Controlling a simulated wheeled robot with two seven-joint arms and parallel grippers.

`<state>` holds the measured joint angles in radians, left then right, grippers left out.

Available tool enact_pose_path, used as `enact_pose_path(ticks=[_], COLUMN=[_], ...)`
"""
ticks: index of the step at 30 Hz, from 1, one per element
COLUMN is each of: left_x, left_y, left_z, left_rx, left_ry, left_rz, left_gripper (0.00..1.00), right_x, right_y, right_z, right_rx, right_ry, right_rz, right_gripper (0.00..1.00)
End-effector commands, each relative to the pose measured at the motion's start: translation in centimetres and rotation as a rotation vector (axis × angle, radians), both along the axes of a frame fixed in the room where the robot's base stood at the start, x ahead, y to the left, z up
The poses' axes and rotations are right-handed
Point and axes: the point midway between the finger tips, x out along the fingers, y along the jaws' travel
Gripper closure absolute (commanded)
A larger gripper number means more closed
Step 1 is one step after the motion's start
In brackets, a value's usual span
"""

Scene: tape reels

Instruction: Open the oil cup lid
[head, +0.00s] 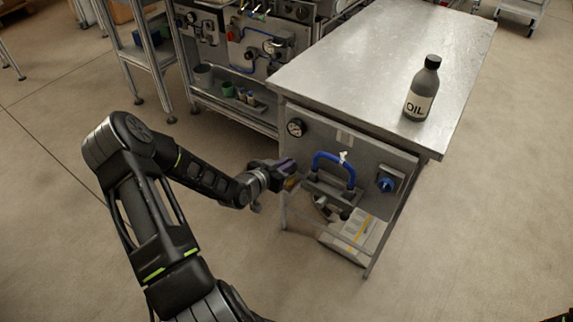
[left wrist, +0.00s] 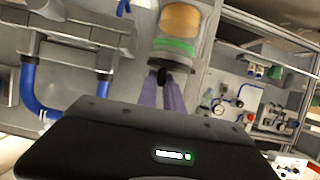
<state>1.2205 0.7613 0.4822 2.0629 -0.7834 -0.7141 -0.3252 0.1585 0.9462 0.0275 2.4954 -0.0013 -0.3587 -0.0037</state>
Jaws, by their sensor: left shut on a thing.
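The oil cup shows in the left wrist view, upside down in the picture, with an amber body (left wrist: 181,22), a green band and a grey lid (left wrist: 170,62) with a small black knob. In the head view only a small amber part of the cup (head: 292,184) shows beside my left gripper (head: 284,166). The left gripper's purple fingers (left wrist: 164,84) are shut on the lid, at its black knob; the cup's body is clear of them. I cannot tell whether the lid is raised. A dark oil bottle (head: 420,92) stands upright on the metal table. My right gripper is not in view.
The metal table (head: 350,45) has free room on top. Its front panel carries a gauge (head: 295,127), blue hose (head: 333,156) and blue knob (head: 386,184). A grey box (head: 355,232) sits low beneath. A shelf unit with gauges stands behind at the left.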

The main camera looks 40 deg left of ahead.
Motion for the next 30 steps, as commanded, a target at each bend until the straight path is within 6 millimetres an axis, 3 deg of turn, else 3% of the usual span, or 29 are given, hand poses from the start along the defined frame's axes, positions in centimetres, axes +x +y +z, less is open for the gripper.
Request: enact_pose_path(ticks=[11,21,30], left_x=[-0.1,-0.1,-0.1], left_y=[0.9,2.2,3.6], left_z=[0.9,1.7,1.8], left_rx=[-0.189,-0.491,-0.776], left_ry=[-0.003,-0.009,-0.015], left_rz=[0.003,0.0,-0.001], left_gripper=[1.0,1.0,1.0], right_x=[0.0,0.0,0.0], right_y=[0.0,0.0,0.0], right_z=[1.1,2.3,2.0], right_rx=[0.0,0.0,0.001], right_ry=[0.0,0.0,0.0], right_rz=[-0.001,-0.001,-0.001], right_gripper=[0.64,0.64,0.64])
